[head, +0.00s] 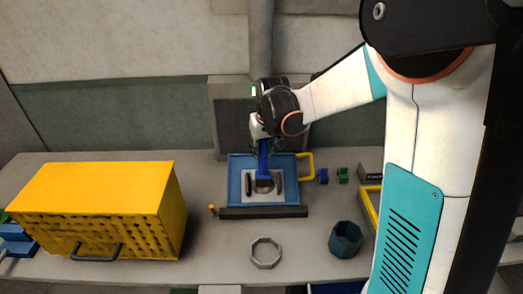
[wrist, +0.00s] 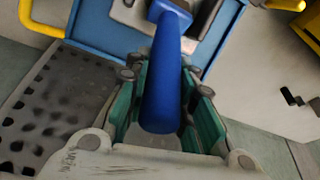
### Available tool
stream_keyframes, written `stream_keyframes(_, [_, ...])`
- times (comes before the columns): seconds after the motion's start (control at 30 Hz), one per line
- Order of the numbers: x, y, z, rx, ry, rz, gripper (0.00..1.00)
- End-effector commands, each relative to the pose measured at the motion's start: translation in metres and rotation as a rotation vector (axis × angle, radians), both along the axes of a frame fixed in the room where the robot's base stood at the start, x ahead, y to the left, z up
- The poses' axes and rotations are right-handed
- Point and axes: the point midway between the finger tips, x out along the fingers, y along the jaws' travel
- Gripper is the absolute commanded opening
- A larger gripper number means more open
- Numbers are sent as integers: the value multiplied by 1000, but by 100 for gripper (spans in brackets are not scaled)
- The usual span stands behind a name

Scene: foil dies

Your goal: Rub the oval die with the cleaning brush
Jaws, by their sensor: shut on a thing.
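My gripper (head: 263,140) is shut on the blue cleaning brush (head: 263,160), which it holds upright with the head down. In the wrist view the brush's blue handle (wrist: 166,85) sits between the green finger pads of my gripper (wrist: 168,105). The brush reaches down to a light metal plate (head: 252,199) in a blue tray (head: 235,170). Dark curved shapes show on the plate on both sides of the brush head. The brush covers the plate's middle, so I cannot make out the oval die or tell whether the bristles touch it.
A large yellow box (head: 95,200) with a grey handle stands at left. A dark bar (head: 263,212) lies along the tray's front. An octagonal ring (head: 266,252) and a teal cup (head: 345,240) stand nearer. Small blue (head: 323,176) and green (head: 342,175) pieces lie right of the tray.

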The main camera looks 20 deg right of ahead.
Motion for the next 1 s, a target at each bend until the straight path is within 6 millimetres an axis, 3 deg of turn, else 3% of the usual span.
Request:
stream_keyframes(0.5, [-31,10,-20,0,0,1,0])
stream_keyframes(1.0, [-35,12,-12,0,0,0,0])
